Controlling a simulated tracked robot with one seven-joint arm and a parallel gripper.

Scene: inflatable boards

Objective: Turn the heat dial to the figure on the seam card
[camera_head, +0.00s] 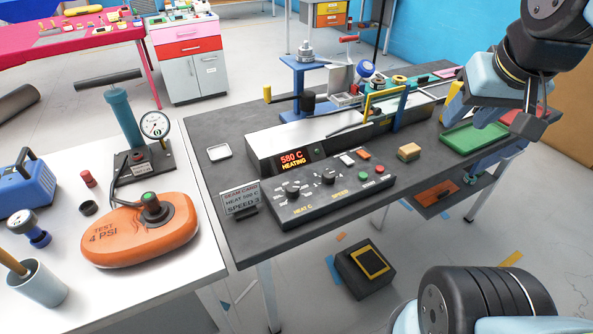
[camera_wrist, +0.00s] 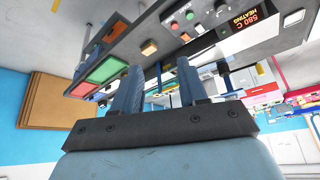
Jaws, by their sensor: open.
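The heat dial (camera_head: 291,188) is a dark knob at the left end of the black control panel (camera_head: 318,205), above the label HEAT C. The seam card (camera_head: 240,199) stands just left of the panel; it appears to read HEAT 500 C, SPEED 3, in small print. The red display (camera_head: 293,159) behind the dial reads 580 C HEATING; it also shows in the wrist view (camera_wrist: 250,22). My gripper (camera_head: 503,120) is open and empty at the upper right, far from the dial. Its two fingers (camera_wrist: 158,85) show apart in the wrist view.
A speed dial (camera_head: 328,178) sits right of the heat dial. Green and red buttons (camera_head: 371,172) and a sponge-like block (camera_head: 409,152) are farther right. A green tray (camera_head: 474,137) lies below my gripper. An orange test board (camera_head: 141,231) lies on the white table.

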